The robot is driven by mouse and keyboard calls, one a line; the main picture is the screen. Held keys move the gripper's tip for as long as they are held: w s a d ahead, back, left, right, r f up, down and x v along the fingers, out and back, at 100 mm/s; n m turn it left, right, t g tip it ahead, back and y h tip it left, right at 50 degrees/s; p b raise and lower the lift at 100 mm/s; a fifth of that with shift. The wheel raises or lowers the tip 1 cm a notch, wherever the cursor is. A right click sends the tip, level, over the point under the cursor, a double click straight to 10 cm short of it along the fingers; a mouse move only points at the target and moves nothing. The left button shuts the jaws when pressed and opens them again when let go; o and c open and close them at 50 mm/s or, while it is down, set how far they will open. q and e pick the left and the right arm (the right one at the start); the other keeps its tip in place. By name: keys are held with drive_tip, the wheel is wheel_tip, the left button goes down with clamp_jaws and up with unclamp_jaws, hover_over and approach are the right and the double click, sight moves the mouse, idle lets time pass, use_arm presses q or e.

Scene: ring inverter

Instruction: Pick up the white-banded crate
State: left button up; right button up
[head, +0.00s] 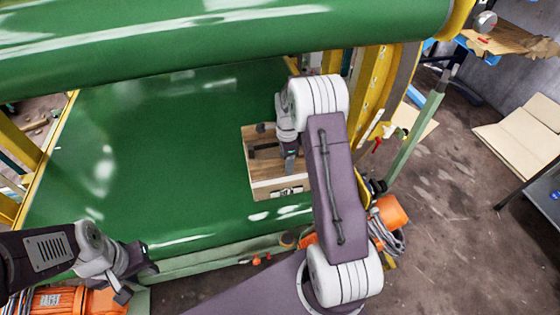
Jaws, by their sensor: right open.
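A wooden crate (259,176) sits on the green conveyor belt, right of the belt's middle and close to its near edge. It is open at the top, and a small pale patch with dark marks shows low on its near side. I cannot make out a full white band. My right gripper (276,149) is open over the crate, with one finger reaching across its opening. Whether it touches a wall is unclear, and my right arm hides the crate's right side. My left gripper (137,283) is at the lower left, away from the crate, with its fingers apart and empty.
The green belt (170,140) is bare left of the crate. A large green roller (220,40) crosses above its far part. Yellow frame posts (372,85) stand at the right. Orange motors (392,212) sit near the belt's near side. Cardboard (520,135) lies at the right.

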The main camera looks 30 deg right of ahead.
drive_tip(key=c, duration=1.2)
clamp_jaws()
drive_tip(key=shift+r, duration=0.1)
